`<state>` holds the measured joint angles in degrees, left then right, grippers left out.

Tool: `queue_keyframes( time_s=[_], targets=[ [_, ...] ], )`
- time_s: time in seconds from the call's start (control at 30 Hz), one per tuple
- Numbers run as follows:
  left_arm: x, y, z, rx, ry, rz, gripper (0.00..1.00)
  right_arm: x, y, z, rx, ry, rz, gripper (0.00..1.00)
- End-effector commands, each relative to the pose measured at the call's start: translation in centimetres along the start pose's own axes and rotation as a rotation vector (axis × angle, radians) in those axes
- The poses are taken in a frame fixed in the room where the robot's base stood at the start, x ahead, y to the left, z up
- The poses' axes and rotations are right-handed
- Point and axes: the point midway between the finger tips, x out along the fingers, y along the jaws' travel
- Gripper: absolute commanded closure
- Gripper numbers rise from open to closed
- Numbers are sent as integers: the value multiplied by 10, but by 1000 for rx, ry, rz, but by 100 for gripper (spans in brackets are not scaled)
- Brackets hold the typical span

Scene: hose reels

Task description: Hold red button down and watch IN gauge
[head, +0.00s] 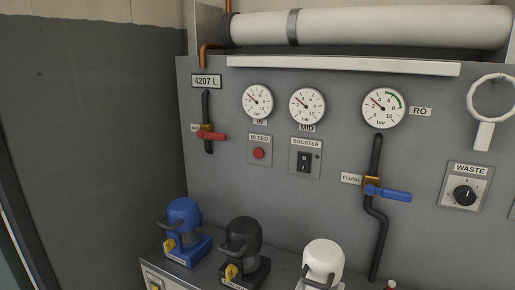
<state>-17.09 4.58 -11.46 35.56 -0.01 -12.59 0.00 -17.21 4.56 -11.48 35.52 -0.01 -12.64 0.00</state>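The red button (258,153) sits on a small plate under the BLEED label on the grey panel. No gripper touches it. The IN gauge (257,102) is a round white dial above the button, marked in bar. Its needle points to the upper left; the exact reading is too small to tell. Neither of my grippers is in the head view.
The MID gauge (307,105) and RO gauge (384,108) are to the right. The booster switch (304,161) is beside the button. A red-handled valve (211,135) is left, a blue-handled valve (388,193) right. Blue (184,217), black (242,240) and white (323,257) units stand below.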

Motion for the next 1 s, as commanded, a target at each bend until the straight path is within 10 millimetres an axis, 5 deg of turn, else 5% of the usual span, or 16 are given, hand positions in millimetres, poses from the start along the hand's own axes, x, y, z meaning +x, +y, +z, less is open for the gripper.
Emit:
queue_keyframes(
  time_s=[0.17, 0.37, 1.0],
  targets=[
    [0, 0, 1, 0, -2, 0, 60, 0, 0, 0, 0, -1, 0, 60],
    [0, 0, 2, 0, -3, 0, 100, 0, 0, 0, 0, -1, 0, 60],
    [0, 0, 2, 0, -4, 0, 100, 0, 0, 0, 1, 0, 0, 60]
  ],
)
